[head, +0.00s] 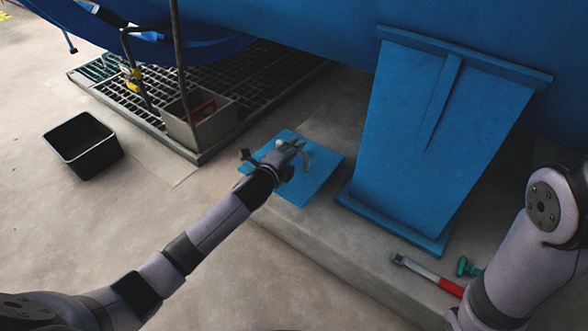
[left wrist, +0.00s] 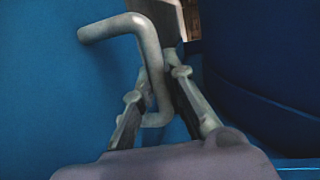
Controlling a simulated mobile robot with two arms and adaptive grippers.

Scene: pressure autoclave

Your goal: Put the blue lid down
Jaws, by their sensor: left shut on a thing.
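The blue lid (head: 322,172) is a flat, light-blue square plate with a bent grey handle (head: 306,158). It appears level at the concrete plinth, left of the big blue support; I cannot tell whether it touches the concrete or hangs just above it. My left gripper (head: 291,147) is over the lid, shut on its handle. In the left wrist view the handle (left wrist: 150,58) passes between the fingers (left wrist: 157,88), with the lid's blue face (left wrist: 45,100) behind it. My right arm shows at the right edge, but its gripper is out of view.
A blue support (head: 425,140) stands on the concrete plinth (head: 325,235). A red-handled wrench (head: 430,276) and a green piece (head: 467,267) lie near my right arm. Behind are a floor grating (head: 255,80) and a grey box (head: 207,123). A black bin (head: 82,147) stands left, with open floor around.

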